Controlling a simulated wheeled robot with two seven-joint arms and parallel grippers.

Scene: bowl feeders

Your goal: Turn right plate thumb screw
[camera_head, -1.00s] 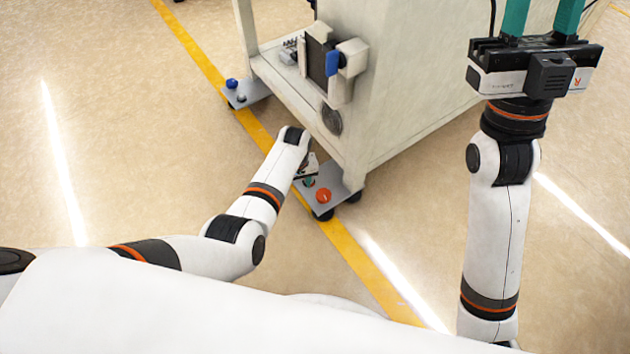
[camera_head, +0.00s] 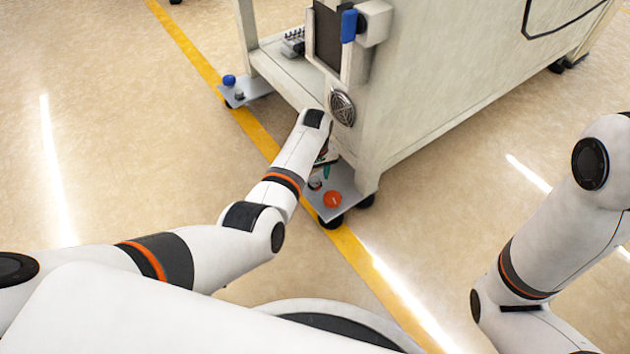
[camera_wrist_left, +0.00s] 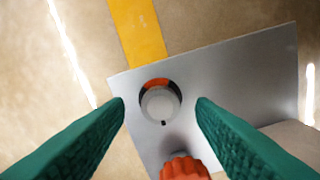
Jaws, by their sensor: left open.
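The right plate (camera_head: 346,184) is a grey metal foot plate at the cart's near corner; it fills much of the left wrist view (camera_wrist_left: 240,75). A round grey thumb screw (camera_wrist_left: 160,103) sits on it, ringed by an orange and black arc, with a small dark mark at its lower edge. An orange knob (camera_head: 332,199) stands beside it and shows at the bottom of the left wrist view (camera_wrist_left: 185,168). My left gripper (camera_head: 326,170) is over the plate, its green fingers open (camera_wrist_left: 161,105) on either side of the screw, apart from it in the picture. My right gripper is out of view.
The cart (camera_head: 420,100) rises just behind the plate, with a blue-handled unit (camera_head: 349,26) and a round vent (camera_head: 342,107) on it. Another foot plate (camera_head: 258,86) with a blue knob (camera_head: 229,80) is farther left. A yellow line (camera_head: 190,50) crosses open floor.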

